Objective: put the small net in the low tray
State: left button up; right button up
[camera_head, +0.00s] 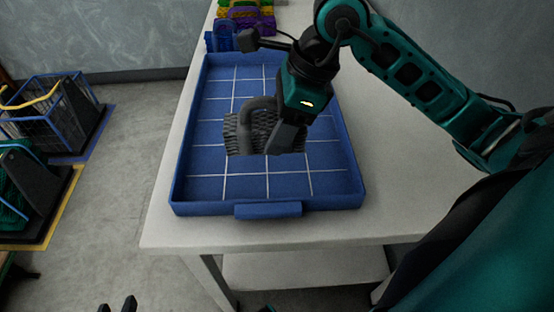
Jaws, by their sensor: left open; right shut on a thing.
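The low tray (186,189) is blue with a white grid on its floor and lies on a pale table. The small net (240,131) is a dark grey mesh bundle with a thick grey loop. It is over the middle of the tray, inside its rim as seen from above; I cannot tell whether it touches the floor. My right gripper (283,138) is shut on the net and hides part of it. My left gripper (118,306) is open, with only its dark fingertips showing at the bottom edge, away from the tray.
Folded yellow, purple and blue nets (246,18) lie behind the tray at the table's far end. A wire crate (62,98) and a green net in a dark frame (18,195) stand at the left. The table (395,195) is bare right of the tray.

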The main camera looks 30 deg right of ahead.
notch_tip(320, 180, down, 4)
jog(key=shift+f+b, duration=0.1)
jog(key=shift+b, duration=0.2)
notch_tip(320, 180, down, 4)
jog(key=shift+r+b, duration=0.25)
jog(key=shift+b, duration=0.2)
jog(key=shift+f, duration=0.15)
jog(key=o, duration=1.1)
jog(key=shift+f, duration=0.1)
jog(key=shift+r, duration=0.3)
jog(key=p+v, duration=0.2)
jog(key=v, duration=0.9)
jog(key=shift+s+d+r, duration=0.15)
jog(key=shift+r, duration=0.15)
